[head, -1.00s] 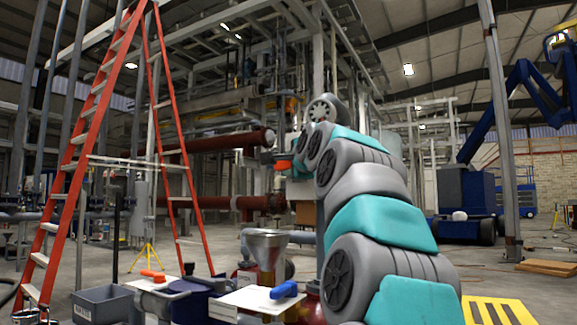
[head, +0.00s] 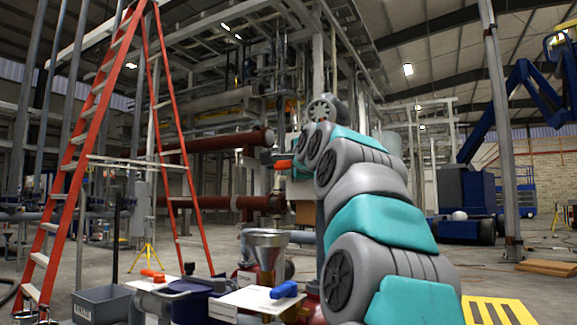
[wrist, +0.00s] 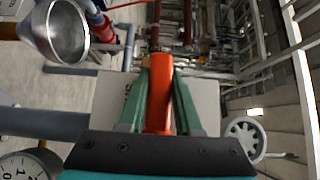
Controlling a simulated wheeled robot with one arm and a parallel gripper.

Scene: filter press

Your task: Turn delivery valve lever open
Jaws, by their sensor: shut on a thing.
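My gripper (wrist: 160,75) has two green fingers on either side of an orange lever-like bar (wrist: 159,95) and is shut on it. The bar runs up the middle of the wrist view, past the fingertips. Its far end and any joint to a valve cannot be made out. In the head view the orange bar (head: 284,164) shows small at the end of my raised arm, pointing left. Which lever is the delivery valve's cannot be told from labels. Another orange lever (head: 152,274) and a blue lever (head: 285,289) lie low in front.
A metal funnel (head: 264,246) stands left of my arm; it also shows in the wrist view (wrist: 60,32). A pale panel (wrist: 108,98) lies behind the fingers. A gauge (wrist: 24,168) is at lower left. An orange ladder (head: 88,130) and a grey bin (head: 103,304) stand left.

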